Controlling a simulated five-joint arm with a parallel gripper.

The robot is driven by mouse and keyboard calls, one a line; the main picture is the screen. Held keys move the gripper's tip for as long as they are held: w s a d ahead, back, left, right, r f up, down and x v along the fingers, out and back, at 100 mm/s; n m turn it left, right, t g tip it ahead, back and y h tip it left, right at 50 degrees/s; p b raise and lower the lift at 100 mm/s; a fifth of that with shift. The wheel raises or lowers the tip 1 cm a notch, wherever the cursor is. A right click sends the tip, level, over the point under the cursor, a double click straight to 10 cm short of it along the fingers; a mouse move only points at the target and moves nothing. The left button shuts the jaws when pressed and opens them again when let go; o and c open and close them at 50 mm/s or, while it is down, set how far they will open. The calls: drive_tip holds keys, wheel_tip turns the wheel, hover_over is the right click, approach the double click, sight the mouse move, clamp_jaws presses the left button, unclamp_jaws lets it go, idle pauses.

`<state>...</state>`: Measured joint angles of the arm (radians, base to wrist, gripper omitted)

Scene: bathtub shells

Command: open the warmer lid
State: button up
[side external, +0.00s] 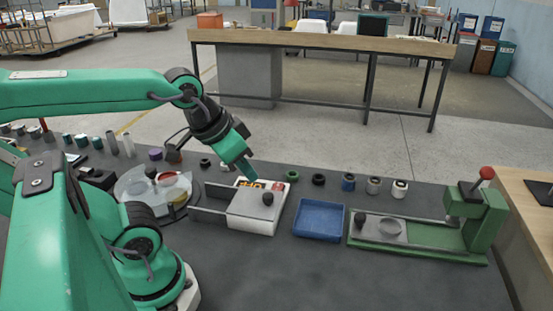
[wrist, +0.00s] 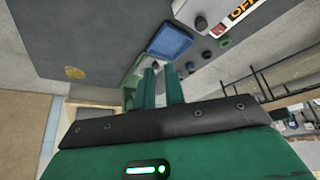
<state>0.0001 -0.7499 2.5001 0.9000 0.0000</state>
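The warmer (side external: 247,222) is a white box on the dark bench, with a lit "OFF" sign at its back. Its pale flat lid (side external: 250,205) lies over the box and carries a black knob (side external: 268,199). Two grey rails run out to the left of the box. In the wrist view the knob (wrist: 201,23) and "OFF" sign (wrist: 240,8) show at the top right. My gripper (side external: 252,172) hangs above and behind the box, apart from the knob. In the wrist view its two fingers (wrist: 160,88) stand apart with nothing between them.
A blue tray (side external: 319,220) sits right of the warmer, then a green press-like fixture (side external: 465,222) with a red ball handle. A round clear-covered disc (side external: 153,190) stands left. Several small ring parts line the back. The front bench is clear.

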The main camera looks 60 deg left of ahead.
drive_tip(key=o, duration=0.7)
drive_tip(key=shift+w+a, duration=0.1)
drive_tip(key=shift+w, duration=0.1)
drive_tip(key=shift+o, duration=0.2)
drive_tip(key=shift+w+a+f+g, duration=0.15)
drive_tip(key=shift+w+a+g, duration=0.15)
drive_tip(key=shift+w, duration=0.2)
drive_tip(key=g, duration=0.5)
hover_over(268, 195)
wheel_tip(268, 195, down, 10)
drive_tip(key=shift+r, duration=0.25)
drive_tip(key=shift+f, duration=3.9)
clamp_jaws()
